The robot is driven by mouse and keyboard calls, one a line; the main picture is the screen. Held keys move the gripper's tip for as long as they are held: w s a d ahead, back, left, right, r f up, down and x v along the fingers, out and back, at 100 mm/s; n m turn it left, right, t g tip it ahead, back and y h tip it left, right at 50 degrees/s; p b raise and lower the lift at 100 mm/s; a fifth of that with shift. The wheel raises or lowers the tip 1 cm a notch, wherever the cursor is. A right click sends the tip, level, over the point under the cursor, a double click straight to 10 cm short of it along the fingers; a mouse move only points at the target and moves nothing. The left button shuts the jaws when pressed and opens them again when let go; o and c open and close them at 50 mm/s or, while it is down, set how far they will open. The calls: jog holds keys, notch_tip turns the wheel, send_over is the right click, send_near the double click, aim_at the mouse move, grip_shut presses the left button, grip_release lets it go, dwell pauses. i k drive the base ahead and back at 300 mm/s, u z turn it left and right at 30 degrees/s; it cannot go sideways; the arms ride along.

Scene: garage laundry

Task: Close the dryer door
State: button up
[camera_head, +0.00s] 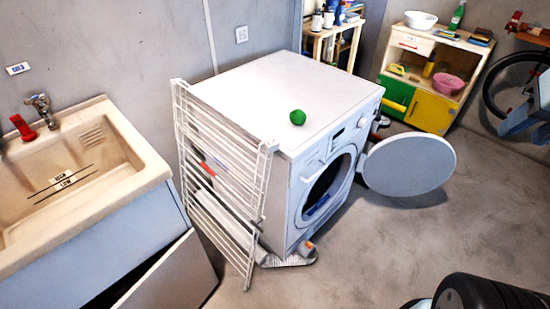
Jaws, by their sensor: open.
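The dryer (245,95) is a white front-loading machine in the middle of the view, with its front turned to the lower right. Its round pale grey door (410,164) stands wide open, swung out to the right from the front. The dark round opening (325,188) is uncovered, with a blue-and-white label at its lower rim. The hinge area is partly hidden behind the door's left edge. My gripper is not in view.
A white drying rack (213,150) leans against the dryer's left side. A green ball (297,117) lies on top. Small objects lie by the dryer's front foot. A sink (65,190) stands left. Floor right of the dryer is mostly clear; a black ribbed object (485,293) shows bottom right.

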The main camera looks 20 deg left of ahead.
aim_at(404, 165)
jog(key=k, duration=1.8)
jog(key=u, duration=0.65)
jog(key=i, duration=1.2)
jog(key=z, duration=0.5)
jog(key=i, duration=1.15)
jog(key=z, duration=0.95)
jog(key=i, duration=1.15)
jog(key=z, duration=0.4)
